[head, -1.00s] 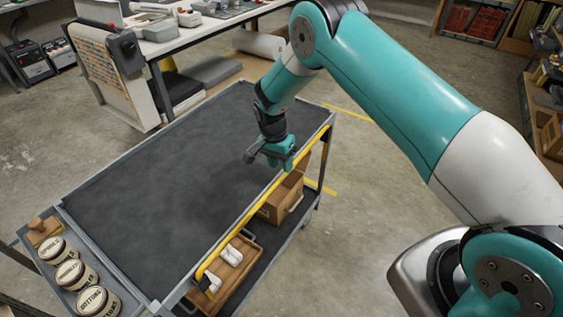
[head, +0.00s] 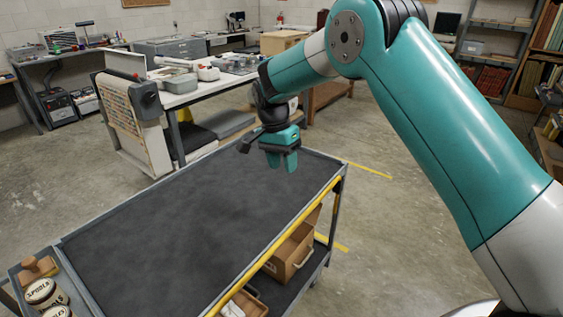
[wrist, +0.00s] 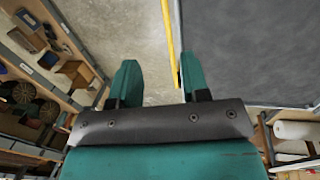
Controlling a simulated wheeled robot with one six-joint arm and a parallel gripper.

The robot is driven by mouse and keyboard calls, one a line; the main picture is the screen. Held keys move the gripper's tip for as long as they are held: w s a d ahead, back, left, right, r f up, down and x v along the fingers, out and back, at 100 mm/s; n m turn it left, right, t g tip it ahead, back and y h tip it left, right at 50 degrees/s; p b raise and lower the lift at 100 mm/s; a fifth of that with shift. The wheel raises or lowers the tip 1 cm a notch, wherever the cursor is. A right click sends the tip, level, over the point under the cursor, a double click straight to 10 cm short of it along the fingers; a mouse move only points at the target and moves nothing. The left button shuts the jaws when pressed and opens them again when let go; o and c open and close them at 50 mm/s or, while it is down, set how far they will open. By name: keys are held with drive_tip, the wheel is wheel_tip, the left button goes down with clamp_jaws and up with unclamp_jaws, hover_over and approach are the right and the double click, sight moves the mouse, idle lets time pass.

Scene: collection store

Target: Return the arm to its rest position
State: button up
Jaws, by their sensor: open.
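My gripper (head: 284,162) hangs above the far right part of the cart's dark top (head: 180,215) in the head view, pointing down. It holds nothing. In the wrist view its two teal fingers (wrist: 158,85) stand apart with bare floor and the cart's yellow rail (wrist: 170,45) visible between and beyond them. My teal and white arm reaches in from the right of the head view, bent at the elbow high up.
The cart top is bare. Labelled round tins (head: 40,291) stand in a tray at its near left end. A cardboard box (head: 293,254) sits on the lower shelf. A workbench (head: 180,98) stands behind, shelves (head: 495,50) at the back right. Floor right of the cart is open.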

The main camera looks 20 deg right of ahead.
drive_tip(key=shift+w+a+r, duration=0.1)
drive_tip(key=shift+r, duration=0.6)
drive_tip(key=s+r+n, duration=0.5)
drive_tip(key=s+r, duration=0.1)
drive_tip(key=r, duration=0.1)
drive_tip(key=s+a+r+n+t+y, duration=0.1)
drive_tip(key=s+n, duration=0.5)
drive_tip(key=s, duration=0.8)
drive_tip(key=s+a+r+n+y, duration=0.3)
drive_tip(key=s+n, duration=0.4)
drive_tip(key=s, duration=0.8)
drive_tip(key=shift+r+t+y, duration=0.4)
drive_tip(key=shift+r+y, duration=0.05)
drive_tip(key=shift+y, duration=0.25)
drive_tip(key=shift+a, duration=0.15)
